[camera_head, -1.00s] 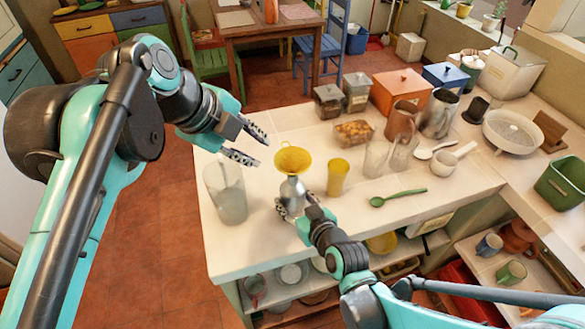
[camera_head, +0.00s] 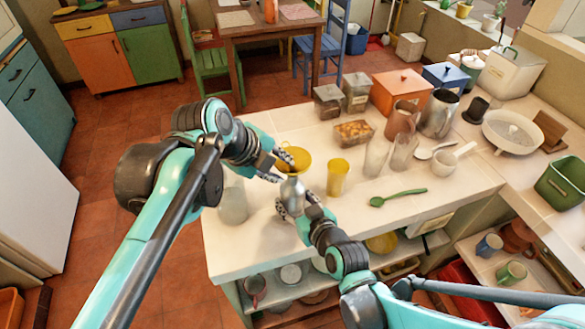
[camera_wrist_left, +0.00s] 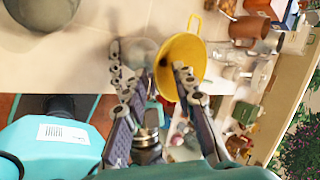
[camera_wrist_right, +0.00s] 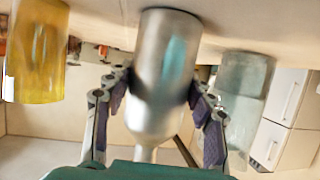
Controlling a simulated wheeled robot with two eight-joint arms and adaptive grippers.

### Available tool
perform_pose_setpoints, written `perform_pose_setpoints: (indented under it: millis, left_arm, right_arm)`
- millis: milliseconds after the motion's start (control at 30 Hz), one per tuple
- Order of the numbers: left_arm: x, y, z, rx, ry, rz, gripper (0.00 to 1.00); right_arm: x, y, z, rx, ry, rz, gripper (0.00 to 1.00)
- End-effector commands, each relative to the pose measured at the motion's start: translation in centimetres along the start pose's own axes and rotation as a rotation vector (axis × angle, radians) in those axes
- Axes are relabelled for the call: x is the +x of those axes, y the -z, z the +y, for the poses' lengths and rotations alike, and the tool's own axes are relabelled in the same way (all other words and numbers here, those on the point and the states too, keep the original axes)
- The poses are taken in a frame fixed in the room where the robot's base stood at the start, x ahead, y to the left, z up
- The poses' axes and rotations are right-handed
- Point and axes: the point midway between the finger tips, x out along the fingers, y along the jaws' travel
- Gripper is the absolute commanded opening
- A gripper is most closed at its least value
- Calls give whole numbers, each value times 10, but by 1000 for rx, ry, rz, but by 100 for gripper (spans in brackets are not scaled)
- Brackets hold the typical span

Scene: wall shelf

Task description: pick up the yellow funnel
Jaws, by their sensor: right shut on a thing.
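The yellow funnel (camera_head: 300,160) shows at the top of the grey metal bottle (camera_head: 292,190), near the counter's left end. Whether its spout is still in the bottle's neck is hidden. My left gripper (camera_head: 277,167) is open at the funnel's left side. In the left wrist view its fingers (camera_wrist_left: 150,80) are spread, and one overlaps the yellow funnel rim (camera_wrist_left: 183,52). My right gripper (camera_head: 296,207) is shut on the bottle, which stands between its fingers in the right wrist view (camera_wrist_right: 163,75).
A yellow cup (camera_head: 338,177) stands just right of the funnel. A clear pitcher (camera_head: 232,205) stands to the left, partly behind my left arm. The counter's front edge is near.

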Motion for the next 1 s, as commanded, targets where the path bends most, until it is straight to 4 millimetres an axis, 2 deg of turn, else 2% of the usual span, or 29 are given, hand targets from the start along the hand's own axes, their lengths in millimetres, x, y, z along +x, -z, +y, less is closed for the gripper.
perform_pose_setpoints:
  millis: [100,333,367,433,467,1000]
  left_arm:
    - [10,0,0,0,0,1,27]
    - [12,0,0,-1,0,0,27]
    - [12,0,0,-1,0,0,21]
    - [11,0,0,-1,0,0,3]
    - [11,0,0,-1,0,0,0]
    - [9,0,-2,-1,0,0,0]
  right_arm:
    - [0,0,0,0,0,0,11]
    - [0,0,0,0,0,0,11]
    - [0,0,0,0,0,0,11]
    - [0,0,0,0,0,0,11]
    - [0,0,0,0,0,0,11]
    - [0,0,0,0,0,0,11]
